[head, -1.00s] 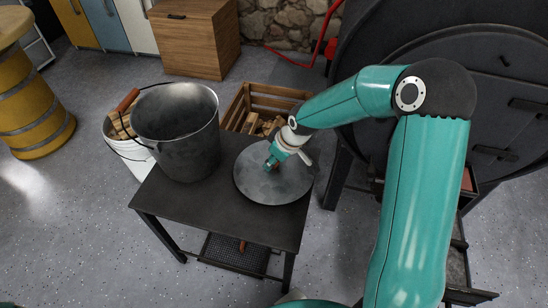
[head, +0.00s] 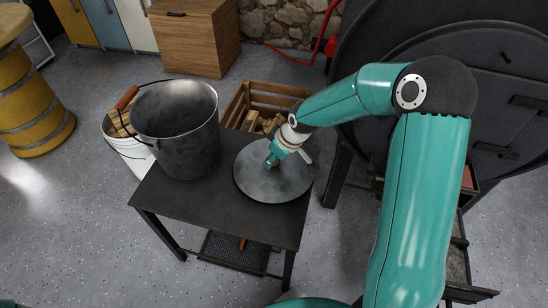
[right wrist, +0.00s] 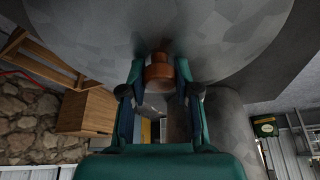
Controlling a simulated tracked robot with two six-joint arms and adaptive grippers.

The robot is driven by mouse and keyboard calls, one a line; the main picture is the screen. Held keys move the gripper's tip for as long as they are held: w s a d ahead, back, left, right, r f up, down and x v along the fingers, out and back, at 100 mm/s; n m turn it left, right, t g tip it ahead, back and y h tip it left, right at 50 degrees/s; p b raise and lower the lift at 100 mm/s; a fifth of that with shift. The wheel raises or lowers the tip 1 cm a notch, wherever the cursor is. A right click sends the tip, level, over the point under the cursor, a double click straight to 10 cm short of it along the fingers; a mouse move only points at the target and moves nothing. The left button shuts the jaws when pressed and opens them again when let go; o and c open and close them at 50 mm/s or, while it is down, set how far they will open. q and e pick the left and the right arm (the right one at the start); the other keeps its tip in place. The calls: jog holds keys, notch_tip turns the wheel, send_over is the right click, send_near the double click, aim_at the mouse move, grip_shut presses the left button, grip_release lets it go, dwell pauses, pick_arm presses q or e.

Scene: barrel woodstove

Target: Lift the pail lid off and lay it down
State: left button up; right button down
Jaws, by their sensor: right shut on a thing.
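The pail lid (head: 258,187), a round grey metal disc, lies level over the right part of the small dark table (head: 225,228); I cannot tell for sure that it touches the top. My right gripper (head: 272,163) is at the lid's middle, shut on its wooden knob. In the right wrist view the knob (right wrist: 159,72) sits between the fingertips, with the grey lid (right wrist: 225,40) behind it. The open, empty-looking metal pail (head: 178,145) stands upright on the table's left part, beside the lid. My left gripper is out of view.
A white bucket (head: 130,155) with wood pieces stands on the floor behind the pail's left side. A wooden crate (head: 272,93) of firewood is behind the table. The big dark barrel stove (head: 490,75) is at the right. The table's front left is clear.

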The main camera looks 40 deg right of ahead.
jog(key=shift+f+b, duration=0.85)
jog(key=shift+f, duration=0.05)
dwell(0.4)
jog(key=c, duration=0.8)
grip_release()
jog(key=shift+o, duration=0.2)
jog(key=shift+r, duration=0.1)
